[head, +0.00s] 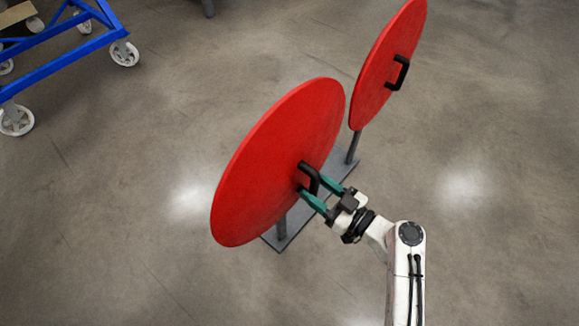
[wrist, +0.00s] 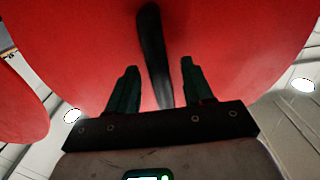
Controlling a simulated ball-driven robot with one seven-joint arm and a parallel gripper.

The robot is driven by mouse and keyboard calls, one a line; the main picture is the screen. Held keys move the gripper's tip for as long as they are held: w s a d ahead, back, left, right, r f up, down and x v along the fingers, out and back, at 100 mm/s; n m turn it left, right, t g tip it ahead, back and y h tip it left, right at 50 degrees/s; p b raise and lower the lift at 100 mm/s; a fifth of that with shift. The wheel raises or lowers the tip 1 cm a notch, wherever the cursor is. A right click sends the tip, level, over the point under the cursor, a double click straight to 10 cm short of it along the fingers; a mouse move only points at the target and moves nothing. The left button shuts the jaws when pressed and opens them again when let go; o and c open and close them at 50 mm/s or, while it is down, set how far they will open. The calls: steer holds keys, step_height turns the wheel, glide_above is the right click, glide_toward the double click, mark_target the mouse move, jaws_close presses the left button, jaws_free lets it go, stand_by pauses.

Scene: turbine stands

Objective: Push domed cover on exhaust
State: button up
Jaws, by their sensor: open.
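A large red round cover (head: 265,165) with a black handle (head: 312,172) stands tilted on edge on a grey stand. No exhaust opening shows behind it. My gripper (head: 311,184) is at this cover's handle, its two green fingers open, one on each side of the bar. In the wrist view the black handle (wrist: 150,50) runs down between the open fingers, with a gap on both sides, and the red cover (wrist: 225,45) fills most of the picture. I cannot tell whether the fingertips touch the cover.
A second red round cover (head: 385,75) with its own black handle (head: 398,73) stands behind to the right, on the same grey base (head: 283,236). A blue wheeled frame (head: 65,65) is at the upper left. The concrete floor (head: 490,150) is clear on the right.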

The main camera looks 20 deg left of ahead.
steer(key=shift+b, duration=0.4)
stand_by(0.4)
jaws_close()
stand_by(0.4)
